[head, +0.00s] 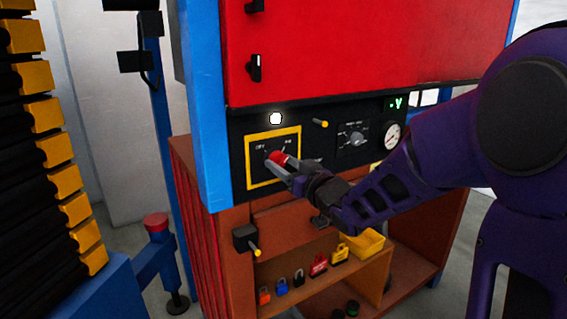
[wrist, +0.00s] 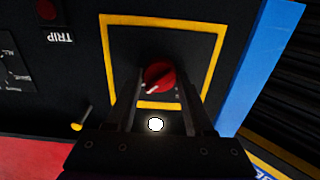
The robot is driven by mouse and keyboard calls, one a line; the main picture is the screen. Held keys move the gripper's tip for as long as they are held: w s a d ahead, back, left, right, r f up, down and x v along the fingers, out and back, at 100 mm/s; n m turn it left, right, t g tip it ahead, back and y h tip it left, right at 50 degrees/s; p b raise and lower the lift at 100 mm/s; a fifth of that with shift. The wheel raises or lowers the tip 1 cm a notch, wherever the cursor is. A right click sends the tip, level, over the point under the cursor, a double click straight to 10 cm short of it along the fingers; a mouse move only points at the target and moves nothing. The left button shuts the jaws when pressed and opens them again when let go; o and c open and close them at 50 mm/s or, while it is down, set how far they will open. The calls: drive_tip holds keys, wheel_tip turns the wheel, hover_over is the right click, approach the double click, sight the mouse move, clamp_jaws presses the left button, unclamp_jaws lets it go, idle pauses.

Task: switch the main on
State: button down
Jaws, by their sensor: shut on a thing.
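The main switch is a red rotary knob (head: 279,157) on a black plate inside a yellow square frame (head: 248,166). My gripper (head: 275,164) reaches it from the right, and its fingers are shut on the knob. In the wrist view the red knob (wrist: 158,75) sits between the two fingers of my gripper (wrist: 162,84). A white pointer mark on the knob points to the lower left in that view, which looks upside down. Small labels around the knob are too blurred to read surely. A white lamp (head: 276,118) above the frame glows.
A yellow-tipped lever (head: 320,123), a black selector (head: 355,136) and a round gauge (head: 392,136) sit right of the frame. A green display (head: 395,104) is lit. Below, a shelf holds several coloured padlocks (head: 298,277). A blue post (head: 205,120) stands left of the panel.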

drive_tip(key=shift+r, duration=0.1)
drive_tip(key=shift+c, duration=1.4)
unclamp_jaws()
drive_tip(key=shift+s, duration=0.1)
